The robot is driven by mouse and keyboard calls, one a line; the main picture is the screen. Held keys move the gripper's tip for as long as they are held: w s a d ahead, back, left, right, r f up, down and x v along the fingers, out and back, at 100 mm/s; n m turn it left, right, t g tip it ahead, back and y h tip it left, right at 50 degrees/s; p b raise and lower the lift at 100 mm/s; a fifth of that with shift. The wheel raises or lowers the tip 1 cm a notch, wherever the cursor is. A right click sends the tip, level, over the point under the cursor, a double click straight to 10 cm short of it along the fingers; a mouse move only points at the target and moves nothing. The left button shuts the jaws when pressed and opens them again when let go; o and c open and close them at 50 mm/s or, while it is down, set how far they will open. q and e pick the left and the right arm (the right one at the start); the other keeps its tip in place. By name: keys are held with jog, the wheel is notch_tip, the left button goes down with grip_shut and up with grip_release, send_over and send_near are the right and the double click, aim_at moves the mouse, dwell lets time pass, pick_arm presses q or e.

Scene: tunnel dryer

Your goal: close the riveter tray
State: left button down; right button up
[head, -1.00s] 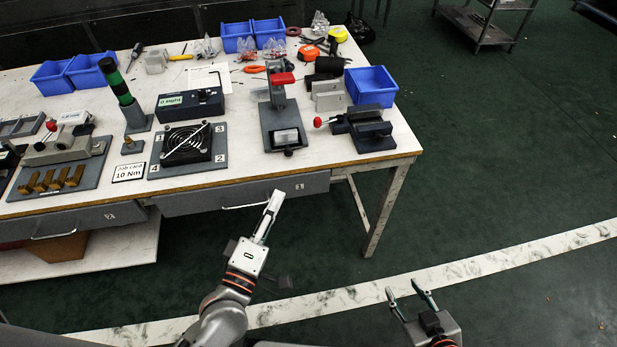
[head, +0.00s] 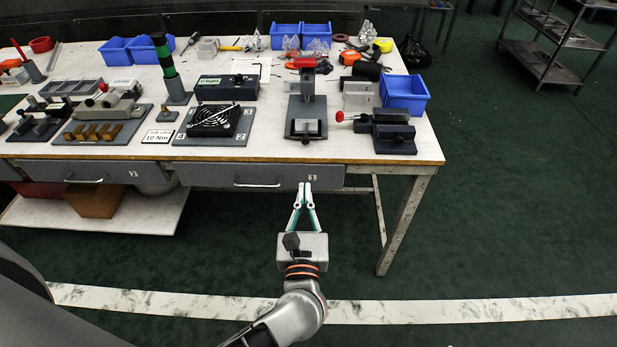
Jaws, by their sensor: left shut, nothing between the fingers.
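A grey bench device with a red-topped lever (head: 304,64), probably the riveter, stands near the right of the workbench. A light metallic block (head: 306,127), possibly its tray, sits at the front of its dark base plate. I cannot tell how far the tray is drawn out. My left gripper (head: 304,187) is in front of the bench, below this device, by the right end of drawer 3 (head: 215,176). Its fingers meet at the tips, with nothing between them. I cannot tell whether it touches the drawer front. My right gripper is out of view.
A black vise-like device with a red knob (head: 394,135) stands right of the riveter. A fan on a plate (head: 240,135) stands to its left. Drawer 2 (head: 100,172) is further left. Blue bins (head: 404,94) stand on the workbench (head: 434,152).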

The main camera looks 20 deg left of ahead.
aim_at(306, 144)
pick_arm(q)
jog(key=x, duration=1.2)
jog(key=shift+w+a+r, duration=0.1)
jog(key=shift+w, duration=0.15)
jog(key=shift+w+a, duration=0.1)
jog(key=shift+w, duration=0.15)
jog(key=shift+w+a, duration=0.1)
jog(key=shift+w, duration=0.25)
jog(key=shift+w+a+f+b, duration=0.15)
jog(key=shift+w+b, duration=0.15)
jog(key=shift+w, duration=0.3)
jog(key=shift+w+a+f+b, duration=0.1)
jog(key=shift+w+a+b, duration=0.15)
jog(key=shift+w, duration=0.7)
jog(key=shift+r, duration=0.25)
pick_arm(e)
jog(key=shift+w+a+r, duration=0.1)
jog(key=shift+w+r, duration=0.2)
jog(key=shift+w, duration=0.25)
